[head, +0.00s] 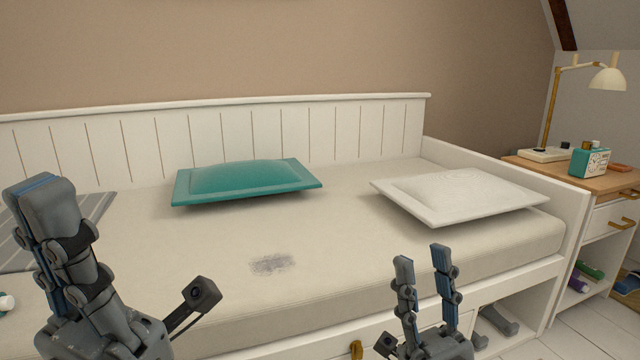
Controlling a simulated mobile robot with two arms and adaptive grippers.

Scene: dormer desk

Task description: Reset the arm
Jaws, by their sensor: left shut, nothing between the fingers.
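My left gripper (45,195) stands upright at the lower left, in front of the daybed. Its fingers are together with nothing between them. My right gripper (423,256) points up at the lower middle right, in front of the daybed's front edge. Its two fingers are apart with a clear gap, and nothing is held. Both grippers are clear of the pillows.
A white daybed holds a cream mattress (330,235) with a grey smudge (272,263). On it lie a teal pillow (248,181) and a white pillow (455,196). A wooden nightstand (625,180) at the right carries a lamp (607,78) and a teal radio (589,162).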

